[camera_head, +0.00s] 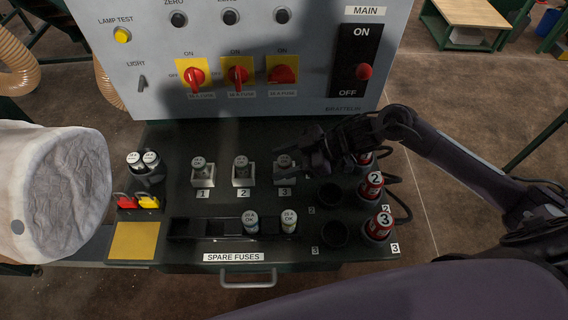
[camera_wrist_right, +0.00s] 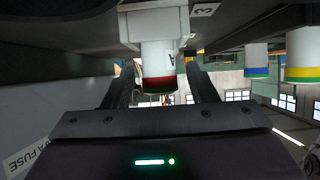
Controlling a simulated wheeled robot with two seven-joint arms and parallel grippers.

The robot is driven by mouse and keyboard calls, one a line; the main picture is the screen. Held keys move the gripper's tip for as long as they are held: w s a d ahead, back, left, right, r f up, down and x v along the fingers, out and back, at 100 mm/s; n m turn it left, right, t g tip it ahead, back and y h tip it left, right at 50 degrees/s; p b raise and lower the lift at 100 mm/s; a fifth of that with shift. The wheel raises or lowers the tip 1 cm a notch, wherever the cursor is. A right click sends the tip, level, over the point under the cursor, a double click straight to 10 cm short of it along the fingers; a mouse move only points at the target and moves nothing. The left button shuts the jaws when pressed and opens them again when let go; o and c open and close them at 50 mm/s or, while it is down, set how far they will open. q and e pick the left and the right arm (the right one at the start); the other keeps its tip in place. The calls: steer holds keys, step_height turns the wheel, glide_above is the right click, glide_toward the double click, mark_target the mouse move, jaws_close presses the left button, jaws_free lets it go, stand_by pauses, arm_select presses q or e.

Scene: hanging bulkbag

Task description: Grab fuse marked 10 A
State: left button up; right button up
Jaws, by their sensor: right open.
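Three fuses stand in the numbered holders on the dark panel; the fuse in holder 3 (camera_head: 285,165) is partly covered by my right gripper (camera_head: 298,158). In the right wrist view this white fuse (camera_wrist_right: 158,58) has a red band and an "A" on its side; its number is not readable. It stands between the two open fingers, with gaps on both sides. The fuses in holder 1 (camera_head: 199,164) and holder 2 (camera_head: 241,165) are free. Two spare fuses, one (camera_head: 251,221) and another (camera_head: 289,220), stand in the spare fuse rack. My left gripper is not in view.
The control cabinet (camera_head: 150,60) with red switches rises behind the holders. Red numbered cylinders (camera_head: 377,226) and empty round sockets (camera_head: 334,235) are at the right. Two more white-topped fuses (camera_head: 150,160) and a white cloth bag (camera_head: 65,190) are at the left.

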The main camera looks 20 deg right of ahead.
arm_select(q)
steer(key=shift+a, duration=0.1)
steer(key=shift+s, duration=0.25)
arm_select(e)
steer(key=c, duration=1.1)
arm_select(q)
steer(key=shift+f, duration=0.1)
arm_select(e)
steer(key=shift+r, duration=0.15)
